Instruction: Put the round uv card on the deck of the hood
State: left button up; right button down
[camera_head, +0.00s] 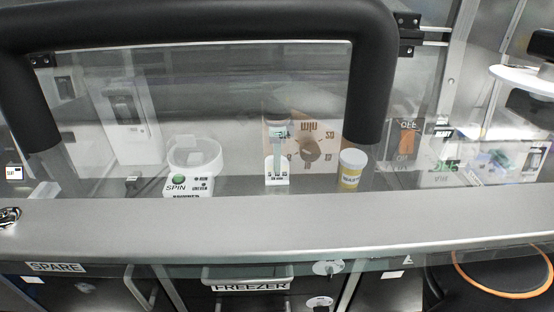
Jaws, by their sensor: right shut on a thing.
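The round UV card appears to be the thin white disc (518,76) at the far right edge of the head view. My right gripper (540,72) is shut on it, with dark parts above and below the disc. The card is raised, roughly flat, and to the right of the hood's glass. Part of the card and gripper is cut off by the picture edge. The hood's deck (325,185) is the grey surface seen through the glass, behind the metal front sill (270,225). My left gripper is not in view.
A large black handle (372,80) arches across the glass. On the deck stand a white spinner (194,160), a small upright holder (277,165) and a yellow-and-white jar (351,170). Mirrored dial and switch images show in the glass. Freezer drawers (250,275) lie below the sill.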

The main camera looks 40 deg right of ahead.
jog(key=c, duration=0.8)
grip_release()
jog(key=shift+f, duration=0.1)
